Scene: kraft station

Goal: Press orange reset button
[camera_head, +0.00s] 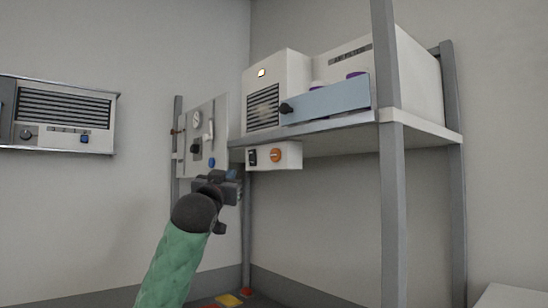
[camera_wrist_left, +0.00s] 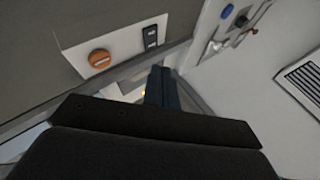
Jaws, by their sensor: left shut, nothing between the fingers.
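The orange reset button (camera_head: 276,155) is a round button on a white box (camera_head: 292,164) under the shelf, beside a dark switch (camera_head: 252,157). In the left wrist view the orange button (camera_wrist_left: 99,58) shows at the upper left, with the dark switch (camera_wrist_left: 150,38) to its right. My left gripper (camera_head: 232,176) is shut and empty, to the left of the box and a little lower than the button, apart from it. In the left wrist view its fingers (camera_wrist_left: 161,86) are together, to the right of and below the button. My right gripper is in neither view.
A shelf (camera_head: 430,128) on grey posts (camera_head: 392,210) holds a white machine with a blue panel (camera_head: 328,101). A white panel (camera_head: 220,120) with a gauge and a blue knob (camera_head: 211,162) stands behind my gripper. A vented unit (camera_head: 62,108) hangs on the left wall.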

